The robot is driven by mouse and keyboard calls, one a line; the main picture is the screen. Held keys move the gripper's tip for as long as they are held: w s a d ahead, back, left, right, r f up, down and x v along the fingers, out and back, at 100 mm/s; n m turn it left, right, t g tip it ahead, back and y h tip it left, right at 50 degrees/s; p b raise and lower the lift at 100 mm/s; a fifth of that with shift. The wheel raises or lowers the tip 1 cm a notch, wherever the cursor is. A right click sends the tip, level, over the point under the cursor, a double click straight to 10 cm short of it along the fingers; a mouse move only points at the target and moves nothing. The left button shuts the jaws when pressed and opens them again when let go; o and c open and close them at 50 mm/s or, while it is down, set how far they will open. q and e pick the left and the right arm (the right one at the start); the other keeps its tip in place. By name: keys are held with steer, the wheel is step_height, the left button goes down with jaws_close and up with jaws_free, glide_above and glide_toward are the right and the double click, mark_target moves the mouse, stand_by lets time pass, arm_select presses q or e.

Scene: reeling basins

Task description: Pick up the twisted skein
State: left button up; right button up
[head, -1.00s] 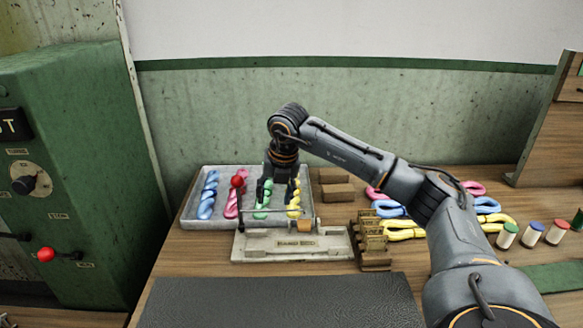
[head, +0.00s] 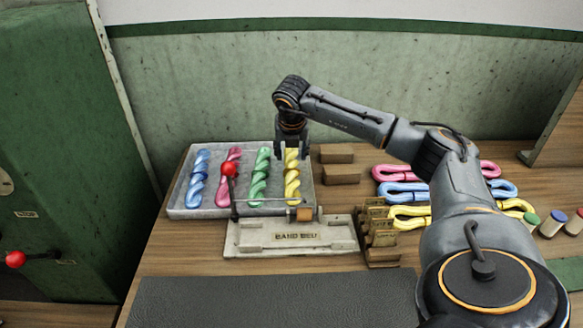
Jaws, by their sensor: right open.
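Twisted skeins lie side by side in a grey tray (head: 222,211): blue (head: 197,180), pink (head: 222,188), green (head: 260,176) and yellow (head: 292,178). My right gripper (head: 292,154) points down over the far end of the yellow skein, its fingers open on either side of it in the picture. I cannot tell whether the fingers touch the skein or the tray. My left gripper is not in view.
A banding jig (head: 290,237) with a red-knobbed lever (head: 229,170) stands before the tray. Brown blocks (head: 340,174), a wooden rack (head: 380,238) and looped skeins (head: 403,190) lie to the right. A dark mat (head: 270,301) is clear in front.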

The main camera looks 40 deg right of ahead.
mark_target(292, 162)
steer(key=shift+p+x, duration=0.55)
steer(key=shift+x, duration=2.1)
steer(key=shift+s+a, duration=0.1)
steer(key=c, duration=1)
